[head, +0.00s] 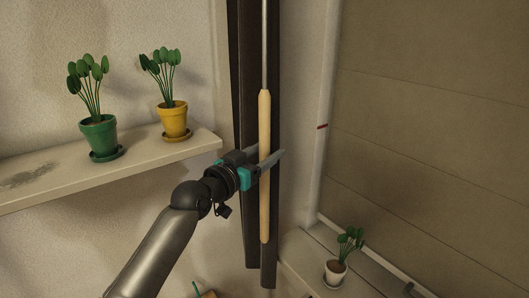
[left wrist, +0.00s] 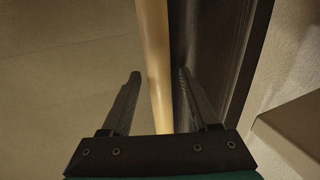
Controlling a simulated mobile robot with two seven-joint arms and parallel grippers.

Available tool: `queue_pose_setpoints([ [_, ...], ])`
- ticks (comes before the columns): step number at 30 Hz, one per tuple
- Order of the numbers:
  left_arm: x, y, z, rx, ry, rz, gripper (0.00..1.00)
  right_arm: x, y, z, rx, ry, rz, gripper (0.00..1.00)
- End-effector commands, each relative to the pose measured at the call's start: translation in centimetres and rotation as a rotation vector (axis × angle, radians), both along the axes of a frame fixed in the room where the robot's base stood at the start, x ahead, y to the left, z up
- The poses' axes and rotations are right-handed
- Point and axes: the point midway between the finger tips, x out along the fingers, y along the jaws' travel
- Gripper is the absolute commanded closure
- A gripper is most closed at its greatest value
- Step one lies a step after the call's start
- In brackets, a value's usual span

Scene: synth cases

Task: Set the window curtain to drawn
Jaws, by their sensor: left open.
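The curtain (head: 248,60) shows as dark brown narrow upright panels gathered together at the middle of the head view. A pale wooden wand (head: 264,215) hangs on a thin metal rod in front of them. My left gripper (head: 270,160) is at the wand's middle height. In the left wrist view the wand (left wrist: 155,45) passes between the two open fingers (left wrist: 159,75), with a gap to the left finger; whether it touches the right finger I cannot tell. A dark panel (left wrist: 215,60) is close behind the right finger. My right gripper is not in view.
A shelf (head: 45,190) at left holds a green-potted plant (head: 99,135) and a yellow-potted plant (head: 173,120). A white-potted plant (head: 336,268) stands on a ledge (head: 300,255) at lower right. A white upright pipe (head: 325,100) with a red mark runs right of the curtain.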

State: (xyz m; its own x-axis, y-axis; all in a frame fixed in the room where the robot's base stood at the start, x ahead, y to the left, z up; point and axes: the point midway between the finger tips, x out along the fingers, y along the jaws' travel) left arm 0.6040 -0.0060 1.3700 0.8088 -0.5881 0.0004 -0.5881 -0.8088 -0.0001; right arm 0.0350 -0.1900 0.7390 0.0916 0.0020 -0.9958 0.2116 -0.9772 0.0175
Motion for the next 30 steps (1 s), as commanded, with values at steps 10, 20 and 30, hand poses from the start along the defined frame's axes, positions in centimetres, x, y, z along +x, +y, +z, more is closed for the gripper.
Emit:
queue_pose_setpoints([
  [10,0.01,0.01,-0.03,0.0,0.0,0.0,0.53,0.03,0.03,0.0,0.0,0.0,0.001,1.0],
  [20,0.0,0.04,-0.05,0.001,0.001,0.001,0.9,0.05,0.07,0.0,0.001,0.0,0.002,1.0],
  [30,0.01,0.04,-0.06,0.001,0.001,0.001,1.0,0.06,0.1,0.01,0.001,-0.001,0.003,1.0],
])
